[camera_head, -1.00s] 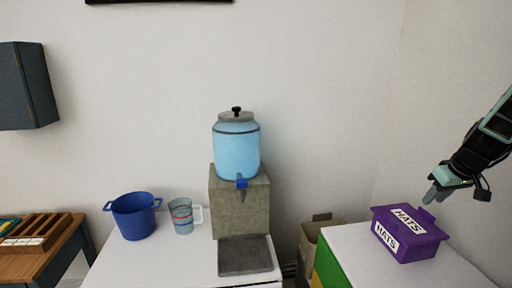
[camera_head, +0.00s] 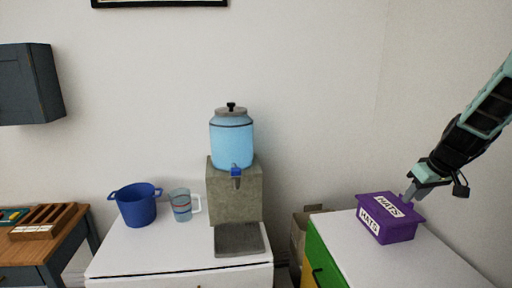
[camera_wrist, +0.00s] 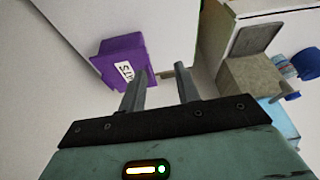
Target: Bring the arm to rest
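My gripper (camera_head: 411,192) is at the right in the head view, at the upper right of a purple box labelled HATS (camera_head: 390,218). In the wrist view its two fingers (camera_wrist: 160,85) stand apart with nothing between them. The purple box also shows in the wrist view (camera_wrist: 106,50), beyond the left finger. The box stands on a white-topped cabinet (camera_head: 441,267) with a green side. In the head view the fingertips overlap the box's back edge; I cannot tell whether they touch it.
A blue drink dispenser (camera_head: 232,146) sits on a stone-like stand (camera_head: 233,194) on a white counter (camera_head: 160,258). A blue pot (camera_head: 137,208) and a clear measuring jug (camera_head: 181,206) stand left of it. A cardboard box (camera_head: 298,236) is between counter and cabinet. A wooden desk (camera_head: 62,243) is far left.

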